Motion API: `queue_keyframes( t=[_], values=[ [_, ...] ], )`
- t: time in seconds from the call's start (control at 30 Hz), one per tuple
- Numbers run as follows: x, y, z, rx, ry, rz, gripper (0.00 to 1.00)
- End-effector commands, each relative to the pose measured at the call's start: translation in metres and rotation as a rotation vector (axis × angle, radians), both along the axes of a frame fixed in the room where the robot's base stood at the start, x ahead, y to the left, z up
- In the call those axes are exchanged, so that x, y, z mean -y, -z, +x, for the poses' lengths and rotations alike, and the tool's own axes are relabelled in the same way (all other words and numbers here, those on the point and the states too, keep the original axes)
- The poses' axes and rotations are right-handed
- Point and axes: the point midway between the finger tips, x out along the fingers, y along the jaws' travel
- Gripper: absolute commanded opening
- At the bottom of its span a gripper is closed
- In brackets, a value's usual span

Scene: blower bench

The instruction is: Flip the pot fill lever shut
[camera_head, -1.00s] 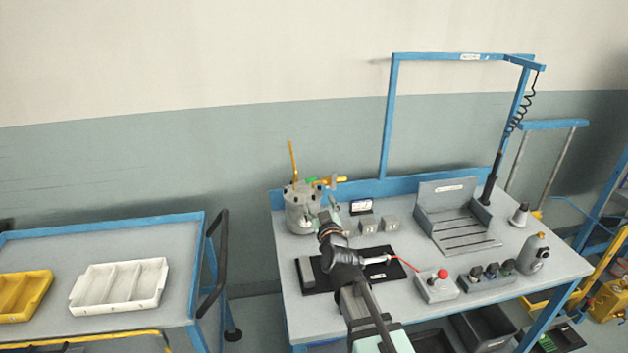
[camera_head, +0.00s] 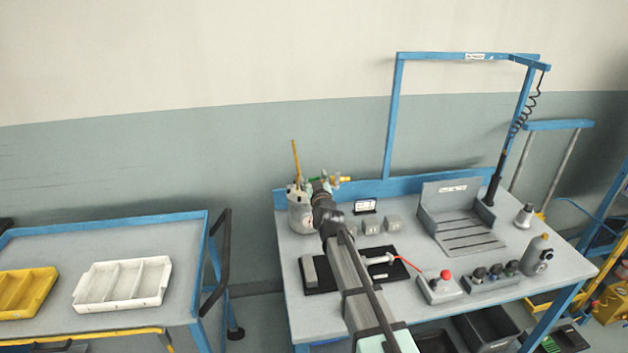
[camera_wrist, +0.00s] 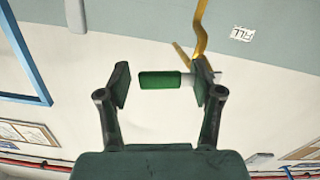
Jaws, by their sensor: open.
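My gripper (camera_head: 320,187) is at the pot's top right, and my arm partly hides the fittings. In the wrist view, my gripper (camera_wrist: 162,84) is open, with a green lever grip (camera_wrist: 160,79) between its fingers. The grip lies crosswise, its right end close to or touching the right finger; contact is unclear. A yellow pipe (camera_wrist: 200,30) rises behind the right finger, near a FILL label (camera_wrist: 243,34).
Small grey blocks (camera_head: 393,223) and a small display (camera_head: 365,206) stand right of the pot. A black mat (camera_head: 325,284) lies in front under my arm. A grey slotted fixture (camera_head: 460,225) and a red-button box (camera_head: 440,287) are farther right. A blue rail (camera_head: 352,190) runs behind.

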Motion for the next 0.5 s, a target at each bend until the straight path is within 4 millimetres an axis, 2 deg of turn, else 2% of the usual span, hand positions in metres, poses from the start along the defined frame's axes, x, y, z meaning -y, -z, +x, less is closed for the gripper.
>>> queue_keyframes(
  t=[0.23,0.27,0.4,0.43,0.5],
  values=[
    [-0.0002,0.0000,0.0006,0.000,0.000,0.000,0.66],
    [-0.0001,0.0000,0.0005,0.000,0.000,0.000,0.62],
    [-0.0001,0.0001,0.0005,0.000,0.000,0.000,0.12],
    [-0.0001,0.0001,0.0006,0.000,0.000,0.000,0.04],
    [-0.0001,0.0001,0.0006,0.000,0.000,0.000,0.04]
  ],
)
